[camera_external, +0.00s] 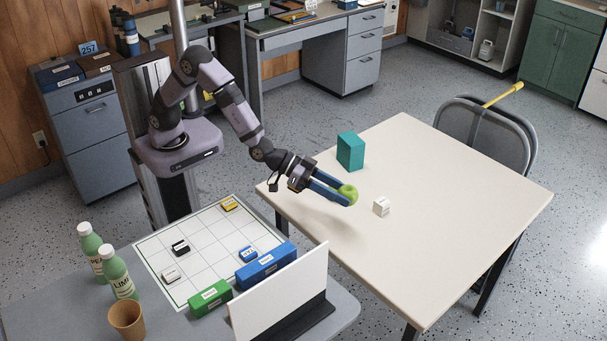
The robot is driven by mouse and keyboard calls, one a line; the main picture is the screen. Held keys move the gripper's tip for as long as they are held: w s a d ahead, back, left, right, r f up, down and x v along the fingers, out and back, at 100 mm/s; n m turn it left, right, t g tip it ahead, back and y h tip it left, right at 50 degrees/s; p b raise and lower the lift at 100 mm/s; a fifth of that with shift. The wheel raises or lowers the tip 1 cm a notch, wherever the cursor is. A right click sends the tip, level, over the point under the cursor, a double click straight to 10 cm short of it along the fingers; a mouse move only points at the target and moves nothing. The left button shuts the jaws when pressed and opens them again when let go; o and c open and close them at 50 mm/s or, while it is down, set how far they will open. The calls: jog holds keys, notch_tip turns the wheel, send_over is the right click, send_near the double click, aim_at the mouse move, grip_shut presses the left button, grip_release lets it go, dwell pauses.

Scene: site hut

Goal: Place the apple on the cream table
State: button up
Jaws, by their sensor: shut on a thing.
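The green apple (348,193) is between the fingertips of my gripper (341,195), which is shut on it. My gripper reaches out from the left, over the left part of the cream table (450,225). A shadow shows on the tabletop below the gripper. I cannot tell exactly how far the apple is above the surface.
A teal block (350,151) stands on the cream table behind the apple, and a small white block (381,207) lies right of it. The table's right and front parts are clear. A grey table at lower left holds a grid board (205,245), bottles (118,277) and an upright white panel (283,298). A chair (485,130) stands at the far side.

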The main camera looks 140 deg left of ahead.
aim_at(337, 228)
jog(key=shift+f, duration=4.95)
jog(key=shift+f, duration=0.2)
jog(key=o, duration=1.1)
jog(key=shift+o, duration=0.2)
jog(key=shift+r, duration=0.2)
jog(key=v, duration=1.2)
